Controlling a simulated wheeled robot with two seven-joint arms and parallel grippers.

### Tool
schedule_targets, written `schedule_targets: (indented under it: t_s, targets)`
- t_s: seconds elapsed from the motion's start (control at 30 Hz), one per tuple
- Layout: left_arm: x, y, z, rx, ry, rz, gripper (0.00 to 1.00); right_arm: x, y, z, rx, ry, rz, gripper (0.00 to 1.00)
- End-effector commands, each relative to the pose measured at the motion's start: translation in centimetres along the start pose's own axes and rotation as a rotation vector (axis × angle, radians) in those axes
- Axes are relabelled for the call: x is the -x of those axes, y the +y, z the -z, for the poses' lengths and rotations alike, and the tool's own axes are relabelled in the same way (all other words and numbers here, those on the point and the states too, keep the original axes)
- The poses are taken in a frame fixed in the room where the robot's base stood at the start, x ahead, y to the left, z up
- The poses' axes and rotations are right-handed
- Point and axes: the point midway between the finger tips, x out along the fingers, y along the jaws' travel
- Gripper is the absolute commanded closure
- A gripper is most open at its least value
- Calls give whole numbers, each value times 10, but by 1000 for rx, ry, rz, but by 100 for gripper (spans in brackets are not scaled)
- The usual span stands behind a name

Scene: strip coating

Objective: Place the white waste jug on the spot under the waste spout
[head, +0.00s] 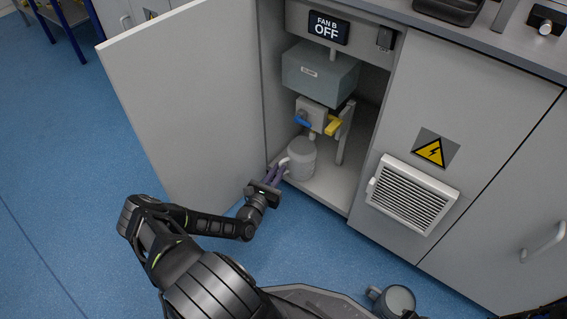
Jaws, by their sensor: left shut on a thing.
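The white waste jug (301,160) stands upright inside the open cabinet, near its front left. It is below the grey box and its valve block (312,112), which has a blue lever (302,119) and a yellow lever (334,126). My left gripper (279,171) reaches in from the front left and is shut on the jug's handle side. The waste spout's end and the spot under the jug are not clearly visible. I cannot tell whether the jug's base touches the cabinet floor (334,187). My right gripper is not in view.
A second mug-like container (394,300) with a handle is at the bottom, by my base. A vent grille (412,194) is on the closed panel at right. Blue floor (60,210) is clear at left.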

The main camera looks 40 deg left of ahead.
Motion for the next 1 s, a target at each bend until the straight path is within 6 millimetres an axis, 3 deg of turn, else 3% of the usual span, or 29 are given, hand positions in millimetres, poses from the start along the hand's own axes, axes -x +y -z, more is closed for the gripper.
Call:
schedule_targets:
  t_s: [0.17, 0.4, 0.83, 0.87, 1.0]
  targets:
    - [-9, -1, 1, 1, -3, 1, 100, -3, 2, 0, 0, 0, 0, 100]
    - [-46, -1, 2, 1, -2, 0, 100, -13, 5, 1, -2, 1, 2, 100]
    - [-45, 0, 4, 1, -1, 0, 100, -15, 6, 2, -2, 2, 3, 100]
    - [-44, 0, 4, 0, 0, 0, 86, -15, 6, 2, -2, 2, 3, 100]
    - [-44, 0, 4, 1, 0, 0, 74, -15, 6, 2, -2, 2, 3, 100]
